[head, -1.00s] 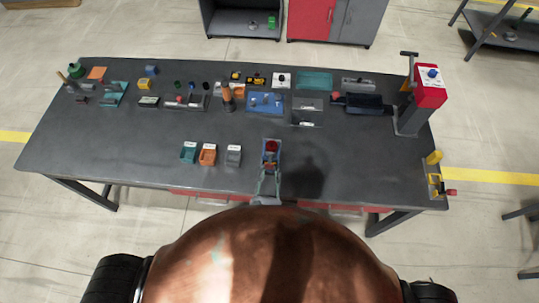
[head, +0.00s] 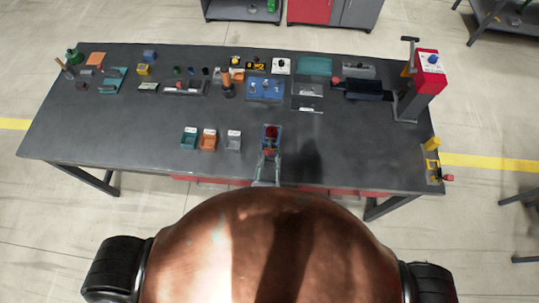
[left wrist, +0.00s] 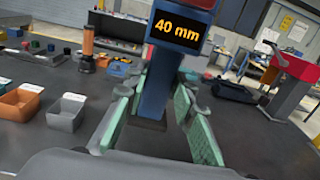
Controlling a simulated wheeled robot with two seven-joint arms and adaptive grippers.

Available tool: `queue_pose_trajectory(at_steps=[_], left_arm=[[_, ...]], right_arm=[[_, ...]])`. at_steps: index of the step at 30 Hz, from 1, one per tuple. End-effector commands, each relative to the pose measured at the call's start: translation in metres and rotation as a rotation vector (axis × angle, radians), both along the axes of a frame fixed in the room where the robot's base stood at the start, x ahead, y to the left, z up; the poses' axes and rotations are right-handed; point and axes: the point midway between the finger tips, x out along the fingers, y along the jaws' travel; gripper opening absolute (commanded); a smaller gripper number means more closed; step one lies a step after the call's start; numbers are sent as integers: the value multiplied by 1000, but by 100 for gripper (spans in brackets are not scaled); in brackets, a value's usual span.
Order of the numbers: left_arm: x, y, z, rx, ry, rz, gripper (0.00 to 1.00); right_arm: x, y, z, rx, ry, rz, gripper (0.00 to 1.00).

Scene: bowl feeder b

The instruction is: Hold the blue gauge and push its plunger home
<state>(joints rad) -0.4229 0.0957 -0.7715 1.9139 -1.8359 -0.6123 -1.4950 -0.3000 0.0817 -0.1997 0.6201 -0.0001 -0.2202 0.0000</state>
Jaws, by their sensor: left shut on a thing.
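The blue gauge (head: 278,131) stands near the front middle of the bench in the head view, with a red part (head: 270,132) on its top side. In the left wrist view its blue body (left wrist: 154,92) is upright and its display (left wrist: 178,28) reads 40 mm. My left gripper (head: 270,152) is shut on the gauge, with green-padded fingers on either side of the body (left wrist: 155,115). The plunger's travel cannot be made out. I cannot tell whether the gauge's foot touches the bench. My right gripper is not in view.
Teal (head: 189,138), orange (head: 208,140) and grey (head: 234,141) bins stand left of the gauge. A blue tray (head: 264,91) and other items line the back. A red-headed press (head: 430,66) stands at the right end. The bench right of the gauge is clear.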

Motion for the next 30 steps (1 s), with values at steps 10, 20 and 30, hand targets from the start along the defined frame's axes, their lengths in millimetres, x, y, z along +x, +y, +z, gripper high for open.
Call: queue_pose_trajectory(at_steps=[10,20,30], left_arm=[[17,2,2,0,-3,2,0],[32,3,2,0,-3,1,0],[48,5,2,0,-3,1,0]], right_arm=[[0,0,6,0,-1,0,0],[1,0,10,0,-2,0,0],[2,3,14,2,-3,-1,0]])
